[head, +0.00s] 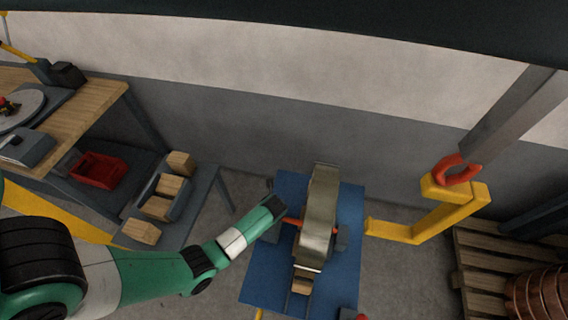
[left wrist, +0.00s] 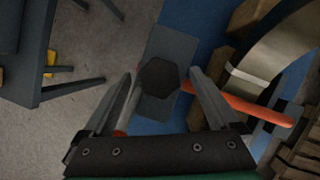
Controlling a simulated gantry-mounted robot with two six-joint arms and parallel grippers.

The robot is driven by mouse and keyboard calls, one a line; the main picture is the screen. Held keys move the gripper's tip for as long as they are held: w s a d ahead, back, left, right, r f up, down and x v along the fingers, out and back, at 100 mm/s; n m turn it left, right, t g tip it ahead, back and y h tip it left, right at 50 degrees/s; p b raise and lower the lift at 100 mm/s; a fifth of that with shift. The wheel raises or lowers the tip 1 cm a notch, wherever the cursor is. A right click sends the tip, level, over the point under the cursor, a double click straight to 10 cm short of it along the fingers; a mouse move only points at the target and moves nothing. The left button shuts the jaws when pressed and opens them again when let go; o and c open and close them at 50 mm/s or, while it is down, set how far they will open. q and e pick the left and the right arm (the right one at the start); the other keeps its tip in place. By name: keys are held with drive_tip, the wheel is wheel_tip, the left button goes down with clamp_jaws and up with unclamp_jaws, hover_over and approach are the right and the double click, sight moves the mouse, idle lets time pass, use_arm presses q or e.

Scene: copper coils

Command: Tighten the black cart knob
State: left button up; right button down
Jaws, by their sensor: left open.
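The black knob (left wrist: 158,77) is a dark hexagonal head in the left wrist view, with a grey plate (left wrist: 172,48) behind it. It lies between the two spread fingers of my left gripper (left wrist: 163,76). I cannot tell whether a finger touches it. In the head view my left gripper (head: 273,207) is at the left side of the blue cart (head: 262,278) and hides the knob. A metal coil (head: 319,215) stands upright on the cart. An orange rod (left wrist: 245,107) runs from near the knob past the coil. My right gripper is not in view.
A yellow C-shaped hook (head: 435,222) hangs at the cart's right from a red hook (head: 457,170). A workbench (head: 95,105) with a red bin (head: 98,170) and wooden blocks stands left. A pallet (head: 475,262) with copper coils (head: 540,295) stands right.

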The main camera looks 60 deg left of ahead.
use_arm(q)
drive_tip(key=n+b, duration=0.1)
drive_tip(key=b, duration=0.1)
drive_tip(key=f+n+b, duration=0.1)
drive_tip(key=b, duration=0.1)
drive_tip(key=shift+w+f+n+g, duration=0.2)
drive_tip(key=shift+n+g, duration=0.1)
drive_tip(key=shift+g, duration=0.1)
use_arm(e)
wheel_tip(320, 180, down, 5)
use_arm(q)
drive_tip(key=p+v, duration=0.6)
drive_tip(key=v, duration=0.7)
drive_tip(key=w+a+r+t+y, duration=0.3)
drive_tip(key=w+a+r+y, duration=0.1)
drive_tip(key=r, duration=0.5)
drive_tip(key=w+a+r+m+t+y+b, duration=0.1)
drive_tip(key=w+a+r+t+y, duration=0.2)
drive_tip(key=w+r, duration=0.4)
drive_tip(key=shift+a+r+y, duration=0.5)
drive_tip(key=shift+a+r, duration=0.5)
drive_tip(key=shift+a, duration=0.1)
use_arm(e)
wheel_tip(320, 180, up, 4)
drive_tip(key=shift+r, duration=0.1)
